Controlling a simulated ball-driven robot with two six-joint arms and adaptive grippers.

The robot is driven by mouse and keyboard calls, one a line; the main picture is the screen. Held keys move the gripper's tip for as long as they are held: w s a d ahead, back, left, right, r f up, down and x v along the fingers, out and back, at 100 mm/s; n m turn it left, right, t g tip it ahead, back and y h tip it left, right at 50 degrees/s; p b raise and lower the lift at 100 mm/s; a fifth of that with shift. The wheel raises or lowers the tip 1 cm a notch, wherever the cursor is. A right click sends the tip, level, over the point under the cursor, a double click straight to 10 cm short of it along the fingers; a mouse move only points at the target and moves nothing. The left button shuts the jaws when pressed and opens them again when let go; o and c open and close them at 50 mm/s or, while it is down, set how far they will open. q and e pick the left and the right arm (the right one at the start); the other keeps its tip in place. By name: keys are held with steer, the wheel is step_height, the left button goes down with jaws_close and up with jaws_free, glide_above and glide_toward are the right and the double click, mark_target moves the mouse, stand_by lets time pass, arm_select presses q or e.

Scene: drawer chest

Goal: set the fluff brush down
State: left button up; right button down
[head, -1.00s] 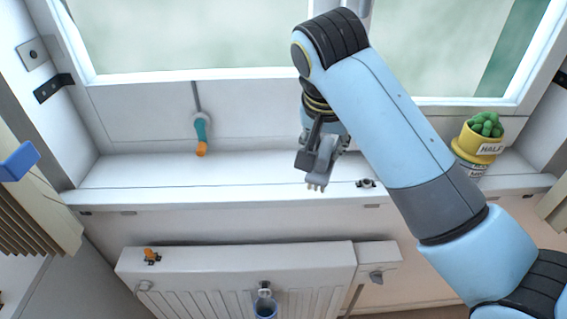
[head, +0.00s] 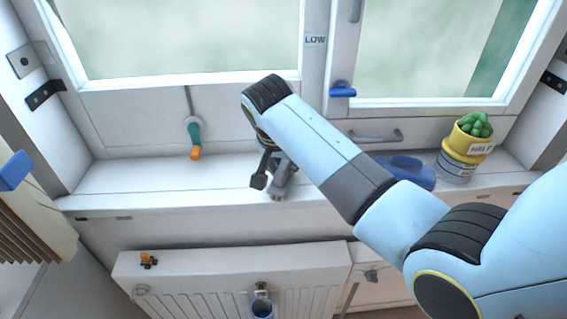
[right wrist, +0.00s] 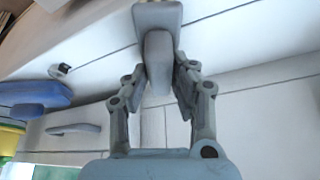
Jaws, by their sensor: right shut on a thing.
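My right gripper (head: 268,180) is over the front part of the white window sill, left of the window's middle post. In the right wrist view its fingers (right wrist: 158,88) are shut on a grey piece with a wider block at its end, which I take to be the fluff brush (right wrist: 157,50). In the head view the held piece is small and partly merges with the fingers. I cannot tell whether it touches the sill. My left gripper is not in view.
The sill (head: 130,178) is clear to the left. A teal and orange item (head: 194,135) hangs at the back. A blue object (head: 408,172) and a yellow cactus pot (head: 466,145) stand right. Below are a radiator (head: 190,285) and a hanging blue cup (head: 262,306).

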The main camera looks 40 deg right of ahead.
steer(key=c, duration=1.1)
jaws_free()
steer(key=v, duration=1.2)
